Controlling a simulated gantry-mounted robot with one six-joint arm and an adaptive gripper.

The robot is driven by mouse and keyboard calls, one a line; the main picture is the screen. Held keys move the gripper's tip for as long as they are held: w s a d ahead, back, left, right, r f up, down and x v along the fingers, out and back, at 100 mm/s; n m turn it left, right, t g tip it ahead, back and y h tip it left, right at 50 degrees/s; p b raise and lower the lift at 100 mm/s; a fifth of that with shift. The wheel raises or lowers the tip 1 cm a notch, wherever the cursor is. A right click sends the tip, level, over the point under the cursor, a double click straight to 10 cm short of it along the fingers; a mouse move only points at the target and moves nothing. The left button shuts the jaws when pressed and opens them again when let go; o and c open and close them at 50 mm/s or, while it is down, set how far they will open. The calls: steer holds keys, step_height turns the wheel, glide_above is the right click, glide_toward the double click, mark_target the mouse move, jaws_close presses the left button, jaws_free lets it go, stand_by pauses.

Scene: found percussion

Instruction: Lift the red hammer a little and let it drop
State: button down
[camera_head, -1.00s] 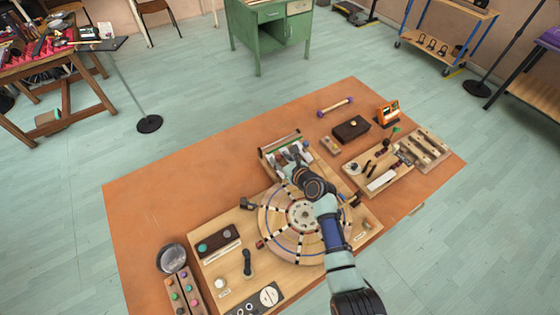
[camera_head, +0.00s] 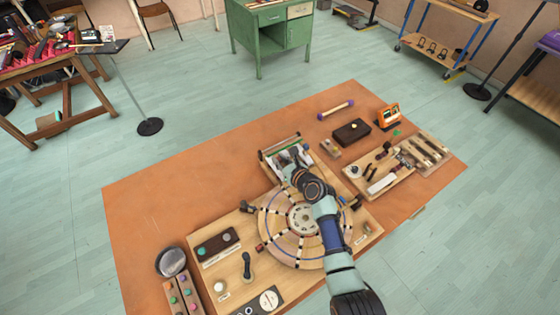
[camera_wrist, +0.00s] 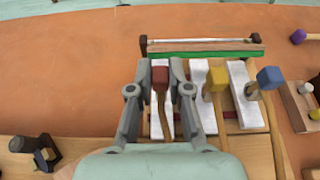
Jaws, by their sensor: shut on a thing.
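The red hammer (camera_wrist: 160,78) has a red block head and a thin wooden handle. In the wrist view it sits between the two fingers of my gripper (camera_wrist: 160,72), which is shut on it near the head. A white bar lies under it; I cannot tell how far the hammer is above that bar. A yellow-headed hammer (camera_wrist: 217,78) and a blue-headed hammer (camera_wrist: 270,77) stand to its right, over more white bars. In the head view my gripper (camera_head: 288,162) is at the hammer rack (camera_head: 267,155), and my wrist hides the red hammer.
A round segmented wheel (camera_head: 268,232) lies in front of the rack, under my arm. A purple-ended stick (camera_head: 335,109) and a dark box (camera_head: 351,131) lie to the back right. The left part of the orange table (camera_head: 150,200) is clear.

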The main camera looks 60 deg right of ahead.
steer(key=shift+t+h, duration=0.3)
steer(key=shift+t, duration=0.2)
steer(key=r+p, duration=0.1)
steer(key=r, duration=0.1)
steer(key=r+p, duration=0.1)
steer(key=r, duration=0.1)
steer(key=s+r+p, duration=0.1)
steer(key=r+p, duration=0.1)
steer(key=shift+a, duration=0.35)
steer(key=shift+f, duration=0.2)
steer(key=c, duration=1.1)
jaws_free()
steer(key=shift+s, duration=0.1)
steer(key=v, duration=1.2)
